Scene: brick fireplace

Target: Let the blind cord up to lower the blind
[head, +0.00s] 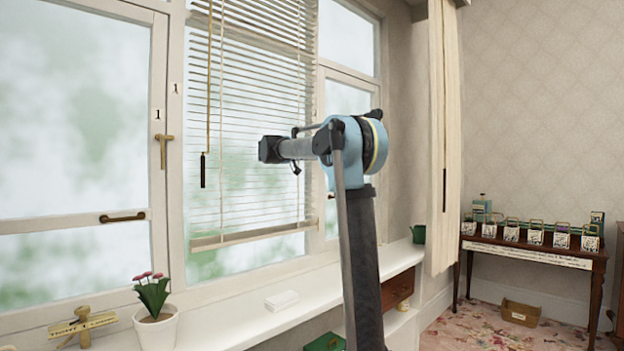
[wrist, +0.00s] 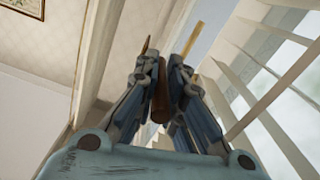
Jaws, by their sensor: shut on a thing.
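My gripper (wrist: 162,62) is shut on a brown cylindrical pull (wrist: 160,98) beside the blind. The cord above the pull is hard to make out. In the head view my arm stands before the blind's right edge and hides most of the gripper. Another cord (head: 209,80) with a dark tassel (head: 203,170) hangs at the blind's left.
The white sill (head: 240,318) runs below, with a potted pink flower (head: 156,325), a wooden object (head: 84,324) and a white block (head: 282,300). A pale curtain (head: 445,130) hangs right of my arm. A side table (head: 535,250) stands at the far right wall.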

